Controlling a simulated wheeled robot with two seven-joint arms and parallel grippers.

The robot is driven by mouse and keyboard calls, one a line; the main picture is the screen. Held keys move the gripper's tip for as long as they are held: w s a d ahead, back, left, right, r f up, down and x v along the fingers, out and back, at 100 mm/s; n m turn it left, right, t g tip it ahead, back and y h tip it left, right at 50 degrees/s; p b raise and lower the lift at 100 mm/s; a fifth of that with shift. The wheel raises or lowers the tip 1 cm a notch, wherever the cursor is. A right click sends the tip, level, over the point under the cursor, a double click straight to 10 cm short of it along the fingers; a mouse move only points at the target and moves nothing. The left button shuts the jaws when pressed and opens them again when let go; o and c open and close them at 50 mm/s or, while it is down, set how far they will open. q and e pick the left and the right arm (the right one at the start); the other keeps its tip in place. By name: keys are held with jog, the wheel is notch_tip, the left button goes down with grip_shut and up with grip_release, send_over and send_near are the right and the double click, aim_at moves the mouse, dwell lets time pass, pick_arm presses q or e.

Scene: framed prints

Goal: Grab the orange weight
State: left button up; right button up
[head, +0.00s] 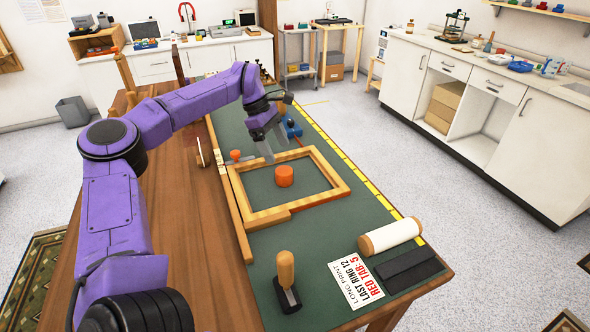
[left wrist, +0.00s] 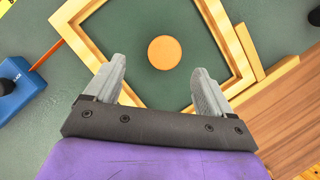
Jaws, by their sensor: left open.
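The orange weight (head: 284,176) is a short cylinder standing on the green mat inside a wooden frame (head: 337,172). In the left wrist view the weight (left wrist: 164,52) shows as a round orange disc beyond the fingertips, centred between them. My left gripper (head: 268,150) hangs over the far left part of the frame, apart from the weight. In the left wrist view its two grey fingers (left wrist: 160,78) are spread wide with nothing between them. My right gripper is in neither view.
A blue block tool (head: 292,129) sits just beyond the frame. Nearer are a wooden-handled tool (head: 286,276), a printed card (head: 356,280), a roller (head: 390,237) and a black bar (head: 408,270). A wooden rail (head: 236,215) runs along the mat's left side.

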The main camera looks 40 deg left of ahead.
aim_at(284, 170)
pick_arm(q)
jog(key=shift+s+d+f, duration=0.25)
jog(key=shift+d+f, duration=0.05)
jog(key=shift+f, duration=0.25)
jog(key=shift+s+d+f, duration=0.2)
jog(key=shift+d+f, duration=0.05)
jog(key=shift+f, duration=0.3)
jog(key=x, duration=0.2)
jog(key=p+x, duration=0.1)
jog(key=x, duration=0.2)
jog(key=shift+w+f+p, duration=0.3)
jog(key=shift+f, duration=0.1)
jog(key=shift+s+f, duration=0.1)
jog(key=shift+f, duration=0.15)
jog(key=c, duration=1.3)
grip_shut()
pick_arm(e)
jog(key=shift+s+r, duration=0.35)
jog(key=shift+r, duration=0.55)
pick_arm(q)
jog(key=shift+r, duration=0.15)
